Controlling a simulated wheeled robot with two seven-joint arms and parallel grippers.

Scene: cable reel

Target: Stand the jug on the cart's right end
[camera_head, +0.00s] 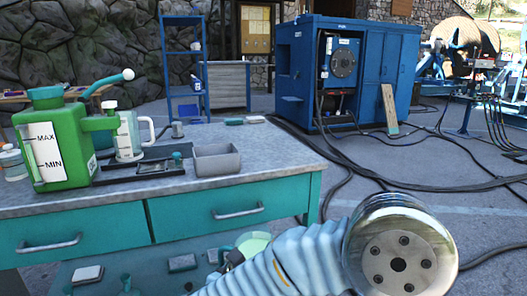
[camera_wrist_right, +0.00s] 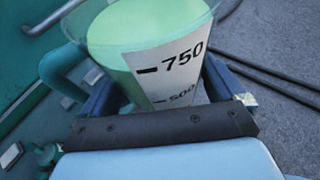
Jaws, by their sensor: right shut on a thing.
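The jug (camera_wrist_right: 170,65) is pale translucent green with a white scale marked 750 and 500 and a teal handle at its left in the right wrist view. My right gripper (camera_wrist_right: 160,100) is shut on it, with blue fingers at both sides. In the head view the jug (camera_head: 254,241) shows as a pale green rim, mostly hidden behind my right arm, in front of the drawers and below the top. The teal cart with a grey top (camera_head: 255,150) stands at the left; its right end is at picture centre. My left gripper is not in view.
The top right of the bin is mostly bare. Cables (camera_head: 345,165) lie on the floor beyond.

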